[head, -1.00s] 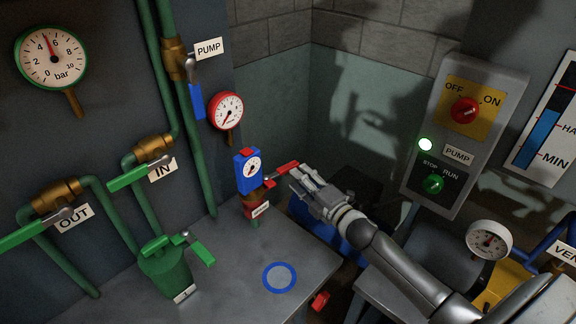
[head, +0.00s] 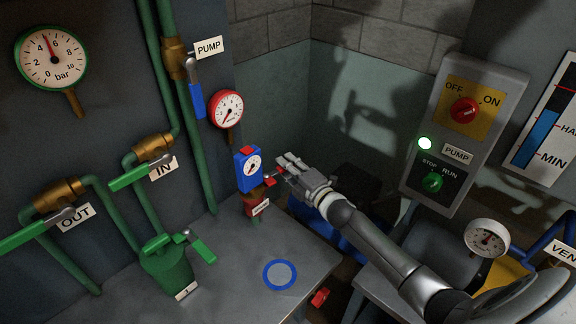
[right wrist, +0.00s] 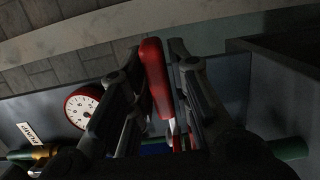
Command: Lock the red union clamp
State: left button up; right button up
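The red union clamp (head: 258,207) sits on the pipe below a blue gauge block (head: 248,170), above the grey bench top. My right gripper (head: 282,165) is at its right, and its fingers cover most of the clamp's red handle. Only small red bits show there. In the right wrist view, the red handle (right wrist: 156,78) stands between the two fingers of my right gripper (right wrist: 158,55), with little space on either side. I cannot tell whether the fingers press on it. My left gripper is not in view.
A green filter pot (head: 167,270) with a green lever stands at the left of the bench. A blue ring (head: 279,275) marks a clear part of the bench top (head: 235,290). A red-rimmed gauge (head: 226,110) hangs above. The pump switch box (head: 465,135) is at the right.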

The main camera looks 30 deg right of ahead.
grip_shut()
